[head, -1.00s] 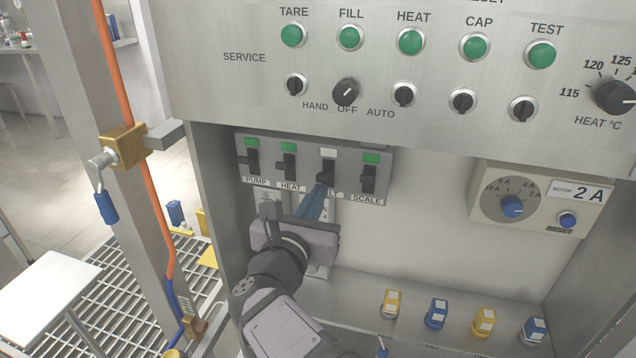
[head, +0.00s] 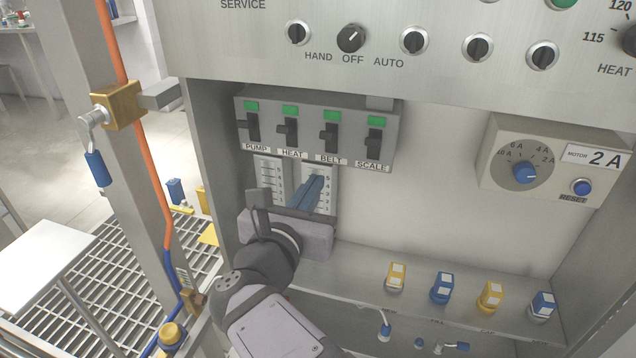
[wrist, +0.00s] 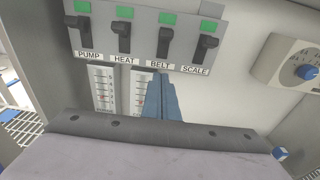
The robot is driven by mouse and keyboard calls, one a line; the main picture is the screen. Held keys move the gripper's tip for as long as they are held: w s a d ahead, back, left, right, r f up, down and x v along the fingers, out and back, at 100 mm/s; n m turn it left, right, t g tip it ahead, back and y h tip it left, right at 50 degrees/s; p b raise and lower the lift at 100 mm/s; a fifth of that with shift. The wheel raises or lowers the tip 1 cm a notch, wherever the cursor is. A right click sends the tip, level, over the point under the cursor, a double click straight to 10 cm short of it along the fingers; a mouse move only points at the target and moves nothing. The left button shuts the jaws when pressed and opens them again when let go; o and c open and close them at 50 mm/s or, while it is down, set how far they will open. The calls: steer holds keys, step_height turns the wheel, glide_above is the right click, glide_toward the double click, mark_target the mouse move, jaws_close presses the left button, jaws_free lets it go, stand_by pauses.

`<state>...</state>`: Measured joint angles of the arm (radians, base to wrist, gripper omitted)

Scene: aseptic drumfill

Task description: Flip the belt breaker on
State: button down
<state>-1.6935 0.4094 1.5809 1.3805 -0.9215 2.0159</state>
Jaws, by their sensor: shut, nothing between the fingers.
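The belt breaker (head: 331,138) is the third black lever on the grey breaker panel, above the BELT label. Its window (head: 332,117) shows green, like those of the pump, heat and scale breakers. It also shows in the wrist view (wrist: 164,43), with a green window. My gripper (head: 318,178) has its blue fingers shut and empty. They are below the BELT label, in front of the scale plates, apart from the lever. In the wrist view the fingertips (wrist: 158,76) are just under the BELT label.
The pump (head: 252,127), heat (head: 289,130) and scale (head: 374,145) breakers flank the belt one. A motor dial box (head: 486,160) is mounted at right. Several yellow and blue knobs stand on the ledge below. The back wall between panel and dial box is clear.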

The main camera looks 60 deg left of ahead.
steer(key=r+v, duration=0.1)
steer(key=v, duration=0.7)
steer(key=shift+r, duration=0.3)
steer(key=shift+w, duration=0.1)
